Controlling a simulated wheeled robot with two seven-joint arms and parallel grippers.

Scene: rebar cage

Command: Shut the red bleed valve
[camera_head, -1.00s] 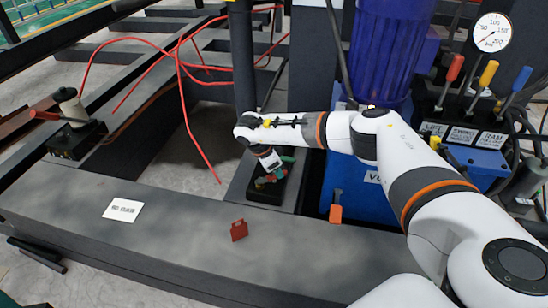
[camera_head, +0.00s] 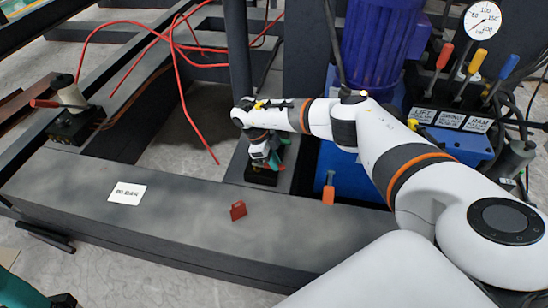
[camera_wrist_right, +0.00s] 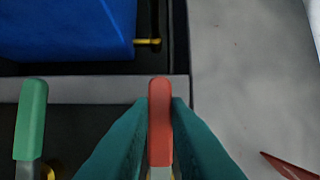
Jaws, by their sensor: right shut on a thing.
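The red bleed valve's handle (camera_wrist_right: 160,120) stands upright in the right wrist view, between the two teal fingers. My right gripper (camera_wrist_right: 160,135) is shut on this handle. In the head view my right gripper (camera_head: 270,160) is at a small black valve block (camera_head: 262,177) on the dark beam; its wrist and fingers hide most of the handle. A green handle (camera_wrist_right: 30,120) stands just left of the red one in the wrist view, apart from the fingers.
A blue tank (camera_head: 348,178) with an orange-handled part (camera_head: 328,190) stands right of the block. A red tag-like piece (camera_head: 238,210) and a white label (camera_head: 127,193) are on the beam. Another red-handled valve (camera_head: 45,103) is at far left. Red hoses hang behind.

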